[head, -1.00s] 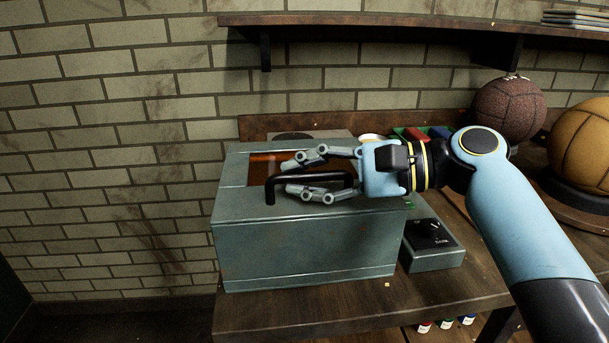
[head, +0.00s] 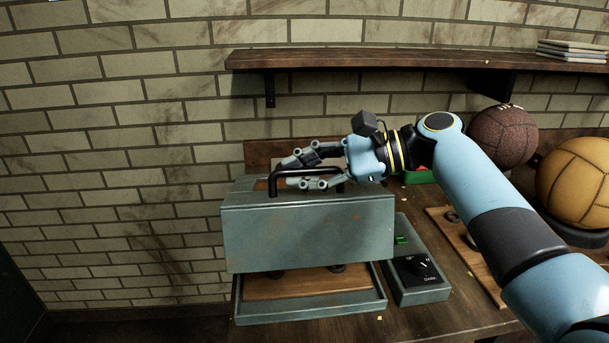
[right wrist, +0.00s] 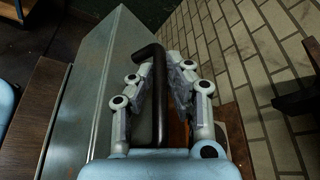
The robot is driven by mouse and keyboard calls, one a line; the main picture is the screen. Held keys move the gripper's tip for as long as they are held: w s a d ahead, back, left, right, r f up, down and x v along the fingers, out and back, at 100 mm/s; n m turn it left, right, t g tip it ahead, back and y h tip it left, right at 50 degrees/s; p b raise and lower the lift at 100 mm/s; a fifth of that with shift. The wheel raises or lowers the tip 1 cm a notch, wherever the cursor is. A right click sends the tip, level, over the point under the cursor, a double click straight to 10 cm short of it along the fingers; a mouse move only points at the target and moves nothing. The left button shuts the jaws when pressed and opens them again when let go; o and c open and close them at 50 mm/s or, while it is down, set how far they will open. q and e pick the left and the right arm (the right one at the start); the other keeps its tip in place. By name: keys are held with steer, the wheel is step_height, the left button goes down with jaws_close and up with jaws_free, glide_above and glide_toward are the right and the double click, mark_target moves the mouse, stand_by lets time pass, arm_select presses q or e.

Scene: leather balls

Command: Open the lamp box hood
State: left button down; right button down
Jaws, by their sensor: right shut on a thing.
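The grey-green lamp box hood (head: 308,232) is raised and tilted in the head view, with a gap along its front above the box base (head: 312,309). A wooden floor (head: 305,281) shows inside that gap. My right gripper (head: 300,171) is shut on the black hood handle (head: 277,180), at the top of the hood. In the right wrist view the handle (right wrist: 157,100) runs between the two fingers of the gripper (right wrist: 165,75), with the hood (right wrist: 98,82) to the left. My left gripper is not in view.
A dark red ball (head: 503,135) and a tan ball (head: 578,180) sit further right. A wooden shelf (head: 400,71) hangs on the brick wall above the hood.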

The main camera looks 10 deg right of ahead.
steer(key=shift+m+g, duration=0.4)
steer(key=shift+m, duration=0.2)
steer(key=w+r, duration=0.2)
steer(key=w, duration=0.1)
steer(key=w+r, duration=0.1)
steer(key=w, duration=0.1)
steer(key=shift+w+r, duration=0.4)
steer(key=shift+w, duration=0.4)
steer(key=c, duration=1.3)
jaws_free()
steer(key=shift+c, duration=0.2)
steer(key=shift+d, duration=0.1)
steer(key=v, duration=1.1)
steer(key=shift+d+r, duration=0.2)
steer(key=shift+d, duration=0.15)
steer(key=shift+s, duration=0.15)
